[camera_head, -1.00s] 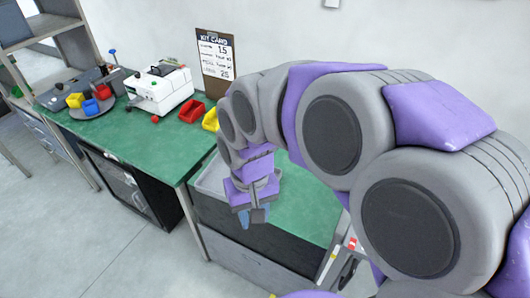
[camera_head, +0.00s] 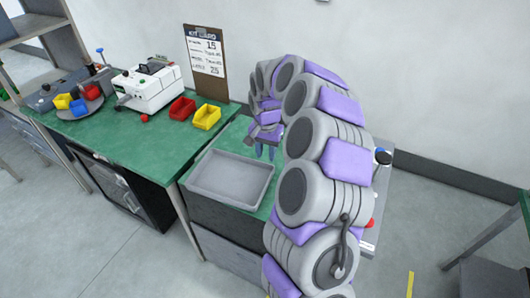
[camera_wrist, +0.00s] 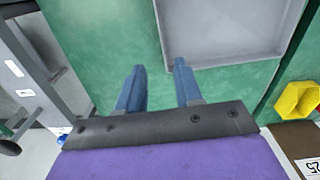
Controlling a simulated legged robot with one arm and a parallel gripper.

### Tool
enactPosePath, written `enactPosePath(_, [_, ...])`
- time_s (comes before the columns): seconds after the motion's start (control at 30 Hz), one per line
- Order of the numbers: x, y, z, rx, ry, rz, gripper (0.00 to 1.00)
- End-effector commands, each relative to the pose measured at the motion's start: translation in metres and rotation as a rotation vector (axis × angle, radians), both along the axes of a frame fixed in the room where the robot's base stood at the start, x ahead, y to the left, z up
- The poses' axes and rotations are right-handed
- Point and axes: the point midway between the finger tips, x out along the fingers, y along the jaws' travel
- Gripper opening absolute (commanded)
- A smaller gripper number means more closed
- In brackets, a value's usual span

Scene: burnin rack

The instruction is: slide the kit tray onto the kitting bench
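The kit tray (camera_head: 231,178) is a shallow grey rectangular tray. It lies on a green-topped surface over a dark cabinet in the head view, and its near part shows at the top of the wrist view (camera_wrist: 222,38). The kitting bench (camera_head: 135,138) is the green-topped bench to the left of it, beside a narrow gap. My gripper (camera_head: 265,148) is beyond the tray's far right corner, apart from it. In the wrist view its two blue fingers (camera_wrist: 158,67) are spread with nothing between them, the right fingertip close to the tray's rim.
A red bin (camera_head: 182,108) and a yellow bin (camera_head: 207,117) stand at the bench's right end, before a clipboard card (camera_head: 205,62). A white machine (camera_head: 150,88) stands further left. The bench's front middle is clear. A wall runs behind.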

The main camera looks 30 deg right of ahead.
Motion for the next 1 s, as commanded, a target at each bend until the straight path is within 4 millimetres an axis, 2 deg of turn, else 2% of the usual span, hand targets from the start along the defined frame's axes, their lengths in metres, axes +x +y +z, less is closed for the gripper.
enactPosePath(0.23, [0.0,0.003,0.0,-0.001,0.0,0.002,0.35])
enactPosePath(0.37, [0.0,0.004,-0.007,-0.002,0.001,0.003,0.35])
enactPosePath(0.57, [-0.001,0.004,-0.036,0.002,0.004,0.003,0.35])
enactPosePath(1.0, [-0.001,0.004,-0.116,0.001,0.003,0.004,0.35])
